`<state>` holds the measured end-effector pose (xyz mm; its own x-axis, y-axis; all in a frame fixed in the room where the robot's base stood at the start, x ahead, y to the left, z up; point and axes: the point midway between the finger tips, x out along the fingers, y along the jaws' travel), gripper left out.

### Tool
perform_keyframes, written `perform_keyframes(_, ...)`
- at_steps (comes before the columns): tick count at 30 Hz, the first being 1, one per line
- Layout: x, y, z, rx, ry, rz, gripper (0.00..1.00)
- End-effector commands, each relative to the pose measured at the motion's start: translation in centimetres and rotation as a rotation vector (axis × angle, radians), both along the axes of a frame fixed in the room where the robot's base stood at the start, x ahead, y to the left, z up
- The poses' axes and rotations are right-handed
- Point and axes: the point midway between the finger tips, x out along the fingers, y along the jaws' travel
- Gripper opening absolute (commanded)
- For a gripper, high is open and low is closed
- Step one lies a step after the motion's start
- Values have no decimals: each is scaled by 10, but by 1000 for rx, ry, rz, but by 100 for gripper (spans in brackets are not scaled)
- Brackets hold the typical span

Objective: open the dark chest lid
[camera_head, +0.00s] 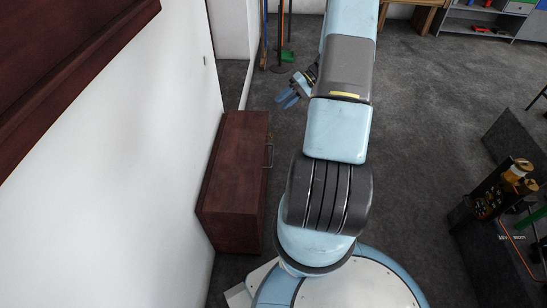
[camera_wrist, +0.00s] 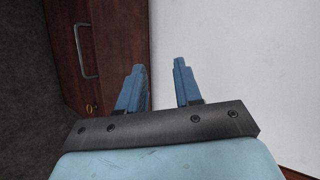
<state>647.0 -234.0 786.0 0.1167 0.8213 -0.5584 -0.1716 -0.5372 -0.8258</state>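The dark chest (camera_head: 235,180) is a long reddish-brown wooden box on the floor against the white wall in the head view. Its flat lid looks shut. A metal handle (camera_head: 269,156) is on its right side. In the wrist view the chest (camera_wrist: 105,45) shows at the upper left, with the handle (camera_wrist: 86,52) and a small brass lock (camera_wrist: 91,108) on its front. My gripper (camera_head: 285,100) is beyond the chest's far end in the head view. Its blue fingers (camera_wrist: 158,85) are apart in the wrist view, with nothing between them.
The white wall (camera_head: 110,160) runs along the chest's left side. Brooms or tools (camera_head: 280,45) stand at the back. A dark bench with small machine parts (camera_head: 495,195) is at the right. Grey carpet (camera_head: 430,110) between is clear.

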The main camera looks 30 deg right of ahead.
Motion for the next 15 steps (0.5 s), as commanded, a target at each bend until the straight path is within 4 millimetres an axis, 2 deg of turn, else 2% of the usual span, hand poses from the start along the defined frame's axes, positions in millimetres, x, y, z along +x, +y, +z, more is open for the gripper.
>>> perform_keyframes(1,-3,-8,-20,30,-3,-24,34)
perform_keyframes(9,-21,-38,-110,162,-68,-143,34)
perform_keyframes(15,-41,-51,-178,245,-126,-246,34)
